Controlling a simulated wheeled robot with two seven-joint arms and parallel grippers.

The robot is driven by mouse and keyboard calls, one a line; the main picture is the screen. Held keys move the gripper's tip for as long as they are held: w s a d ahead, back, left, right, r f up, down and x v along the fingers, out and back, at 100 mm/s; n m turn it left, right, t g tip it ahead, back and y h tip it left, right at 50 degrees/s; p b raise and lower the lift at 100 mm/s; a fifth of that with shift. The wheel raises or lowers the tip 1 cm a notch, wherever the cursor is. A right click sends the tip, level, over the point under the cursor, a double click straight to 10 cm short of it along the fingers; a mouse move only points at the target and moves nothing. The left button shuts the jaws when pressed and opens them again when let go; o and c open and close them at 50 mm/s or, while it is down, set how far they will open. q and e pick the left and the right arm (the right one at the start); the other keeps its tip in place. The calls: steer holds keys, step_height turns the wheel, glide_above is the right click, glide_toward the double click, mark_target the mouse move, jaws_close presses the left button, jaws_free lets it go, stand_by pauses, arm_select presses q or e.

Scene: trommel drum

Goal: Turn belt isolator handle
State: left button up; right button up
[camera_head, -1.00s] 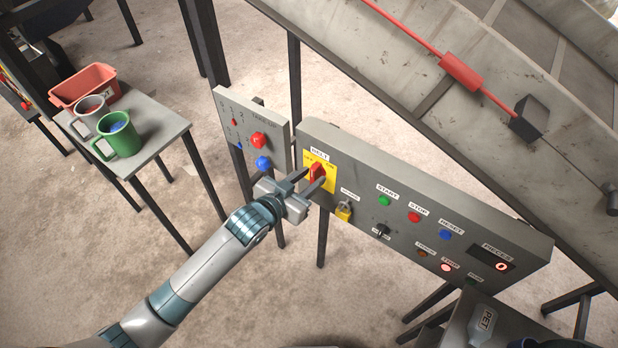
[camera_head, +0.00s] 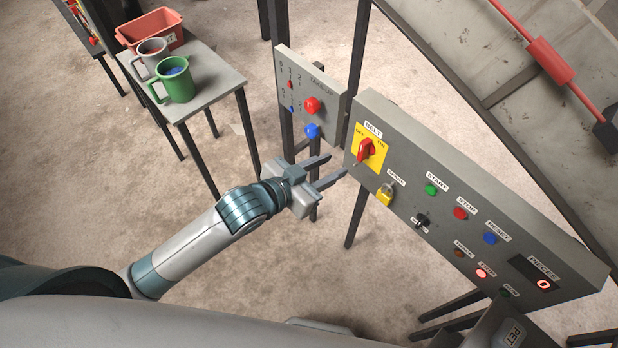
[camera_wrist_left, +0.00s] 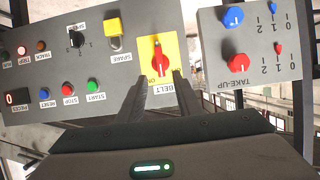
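The red belt isolator handle (camera_head: 366,149) sits on a yellow plate (camera_head: 357,160) labelled BELT, at the upper left of the grey control panel (camera_head: 470,190). In the left wrist view the handle (camera_wrist_left: 159,62) shows upside down, just beyond my fingertips. My left gripper (camera_head: 331,170) is open and empty, in front of and to the left of the handle, apart from it. In the wrist view its two fingers (camera_wrist_left: 160,97) spread below the handle. My right gripper is not in view.
A yellow padlock (camera_head: 385,194) marked SPARE hangs below the handle. A smaller TAKE-UP panel (camera_head: 300,75) with red and blue knobs stands to the left. A table (camera_head: 215,80) holds mugs (camera_head: 175,85) and a red bin (camera_head: 150,28). The floor between is clear.

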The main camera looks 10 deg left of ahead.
arm_select(q)
steer(key=b+v, duration=0.1)
steer(key=v, duration=0.5)
steer(key=shift+s, duration=0.2)
steer(key=shift+a, duration=0.15)
